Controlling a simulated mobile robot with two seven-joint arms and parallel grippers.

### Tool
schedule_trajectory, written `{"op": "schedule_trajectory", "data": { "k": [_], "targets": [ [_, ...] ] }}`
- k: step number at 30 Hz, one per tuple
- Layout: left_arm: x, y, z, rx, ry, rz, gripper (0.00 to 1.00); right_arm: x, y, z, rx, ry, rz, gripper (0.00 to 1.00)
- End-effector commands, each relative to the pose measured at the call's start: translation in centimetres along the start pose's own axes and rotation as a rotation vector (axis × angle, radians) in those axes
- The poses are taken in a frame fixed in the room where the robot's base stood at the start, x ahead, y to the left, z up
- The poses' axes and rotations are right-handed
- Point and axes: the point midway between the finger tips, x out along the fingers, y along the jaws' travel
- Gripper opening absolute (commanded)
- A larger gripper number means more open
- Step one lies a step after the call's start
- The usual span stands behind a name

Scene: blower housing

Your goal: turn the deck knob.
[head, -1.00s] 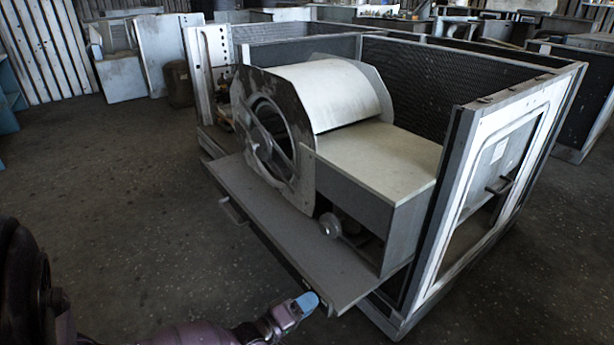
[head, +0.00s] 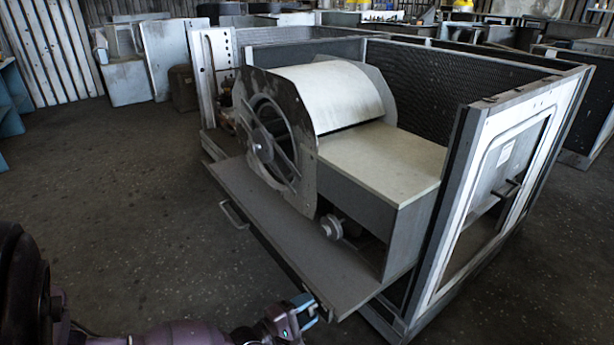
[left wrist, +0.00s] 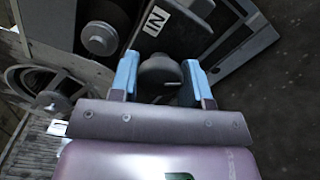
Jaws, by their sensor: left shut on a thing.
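The deck knob (left wrist: 160,72) is a dark round knob in the left wrist view, between the two blue fingers. My left gripper (left wrist: 161,82) is shut on it, with one finger on each side. In the head view my left gripper (head: 305,309) is at the front edge of the grey deck (head: 262,222), near its right corner. The knob itself is hidden or too small to make out there. A white "IN" label (left wrist: 155,20) lies just beyond the knob in the left wrist view. My right gripper is not in view.
The blower housing (head: 330,95) with its spoked wheel (head: 270,143) stands on the deck. A small round pulley (head: 331,227) sits under the grey box (head: 385,165). A handle (head: 233,214) sticks out at the deck's left edge. The floor in front is clear.

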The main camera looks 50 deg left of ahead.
Motion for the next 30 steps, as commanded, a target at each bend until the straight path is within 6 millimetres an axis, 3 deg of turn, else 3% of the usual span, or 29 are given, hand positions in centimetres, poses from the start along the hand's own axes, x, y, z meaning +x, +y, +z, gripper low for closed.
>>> {"op": "schedule_trajectory", "data": {
  "k": [15, 16, 20, 30],
  "targets": [
    [-0.11, -0.16, 0.08, -0.019, -0.001, -0.004, 0.2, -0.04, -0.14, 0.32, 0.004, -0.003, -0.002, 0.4],
    [-0.11, -0.16, 0.08, -0.019, -0.001, -0.004, 0.46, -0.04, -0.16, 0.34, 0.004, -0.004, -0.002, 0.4],
    [-0.08, -0.12, 0.06, -0.018, -0.001, -0.003, 0.66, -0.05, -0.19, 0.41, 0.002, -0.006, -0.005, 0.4],
    [-0.23, -0.01, 0.02, -0.017, 0.0, -0.001, 0.69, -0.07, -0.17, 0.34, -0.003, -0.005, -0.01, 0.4]
  ]
}}
